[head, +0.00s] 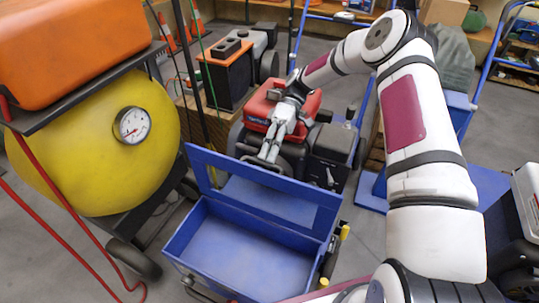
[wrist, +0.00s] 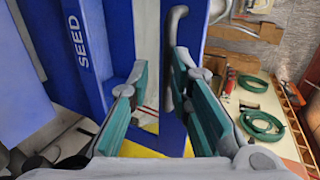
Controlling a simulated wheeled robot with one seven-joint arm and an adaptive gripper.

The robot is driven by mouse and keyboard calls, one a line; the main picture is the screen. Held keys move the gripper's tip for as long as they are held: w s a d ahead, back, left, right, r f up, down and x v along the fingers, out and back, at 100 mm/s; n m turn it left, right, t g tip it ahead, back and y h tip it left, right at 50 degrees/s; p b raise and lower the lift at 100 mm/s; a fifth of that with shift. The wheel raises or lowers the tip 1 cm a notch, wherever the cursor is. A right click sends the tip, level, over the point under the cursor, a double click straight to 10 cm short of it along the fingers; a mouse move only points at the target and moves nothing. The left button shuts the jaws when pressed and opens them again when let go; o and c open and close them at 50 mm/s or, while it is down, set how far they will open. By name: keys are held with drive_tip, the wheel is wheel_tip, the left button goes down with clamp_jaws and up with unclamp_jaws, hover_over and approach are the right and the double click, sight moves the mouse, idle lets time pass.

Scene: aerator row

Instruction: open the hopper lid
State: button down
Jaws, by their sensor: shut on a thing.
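The blue seed hopper (head: 178,243) stands low in the middle of the head view, its top open and its inside empty. Its blue lid (head: 205,160) stands raised along the far side of the opening. My gripper (head: 268,156) is at the lid's upper edge. In the wrist view a grey bar handle (wrist: 172,60) runs between the fingers of my gripper (wrist: 158,95), close against the right finger. The gripper is shut on the handle, though the exact contact is partly hidden. A blue panel marked SEED (wrist: 85,50) shows to the left.
A yellow tank (head: 90,150) with a gauge and an orange box (head: 70,45) stand at the left. A red engine machine (head: 300,110) stands just behind the lid and my gripper. In the wrist view, a bench (wrist: 265,90) with green hose coils is at the right.

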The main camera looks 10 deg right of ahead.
drive_tip(key=shift+s+d+f, duration=0.1)
drive_tip(key=shift+s+f, duration=0.05)
drive_tip(key=shift+f, duration=0.75)
drive_tip(key=c, duration=1.7)
unclamp_jaws()
drive_tip(key=shift+f, duration=0.1)
drive_tip(key=v, duration=0.8)
drive_tip(key=shift+a+r, duration=0.25)
